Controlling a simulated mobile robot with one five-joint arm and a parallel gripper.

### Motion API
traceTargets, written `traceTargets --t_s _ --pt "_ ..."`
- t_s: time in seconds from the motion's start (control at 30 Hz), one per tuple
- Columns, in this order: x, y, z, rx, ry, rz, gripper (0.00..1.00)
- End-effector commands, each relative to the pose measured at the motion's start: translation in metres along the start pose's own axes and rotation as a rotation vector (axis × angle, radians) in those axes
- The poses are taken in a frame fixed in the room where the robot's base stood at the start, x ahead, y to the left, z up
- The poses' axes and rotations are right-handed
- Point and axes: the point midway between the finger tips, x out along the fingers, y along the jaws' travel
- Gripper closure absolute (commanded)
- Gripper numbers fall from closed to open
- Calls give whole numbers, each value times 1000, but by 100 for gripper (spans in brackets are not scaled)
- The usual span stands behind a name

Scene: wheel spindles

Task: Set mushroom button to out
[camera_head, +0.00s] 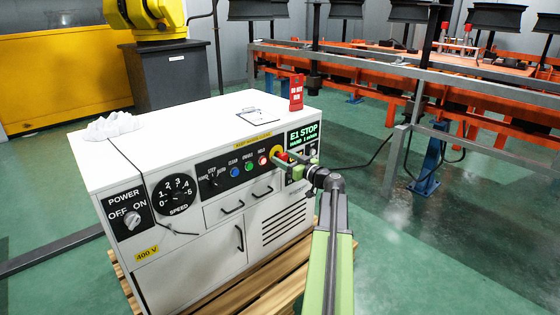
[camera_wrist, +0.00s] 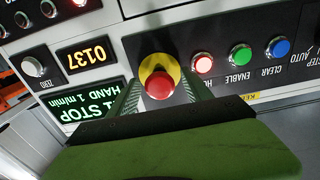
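The red mushroom button (camera_wrist: 159,84) sits on a yellow round plate (camera_wrist: 173,66) on the cabinet's dark control panel. In the wrist view its red cap faces me; I cannot tell whether it is in or out. My gripper (camera_wrist: 163,95) is open, with one green finger on each side of the cap and visible gaps beside it.
Lit red (camera_wrist: 202,64), green (camera_wrist: 240,56) and blue (camera_wrist: 278,47) push buttons sit in a row beside the mushroom button. A red sign (camera_head: 297,92) and a clipboard (camera_head: 257,116) are on the white cabinet top.

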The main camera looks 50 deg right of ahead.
Motion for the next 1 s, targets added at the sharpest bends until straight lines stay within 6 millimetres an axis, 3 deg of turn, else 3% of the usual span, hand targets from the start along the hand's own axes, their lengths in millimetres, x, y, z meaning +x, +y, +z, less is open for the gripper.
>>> traceTargets --t_s 0.23,0.37,0.8,1.0 --pt "-1 0 0 0 1 1 42" --pt "-16 0 0 0 1 3 42" --pt "-134 -1 0 0 1 4 42" --pt "-166 0 0 0 0 2 42"
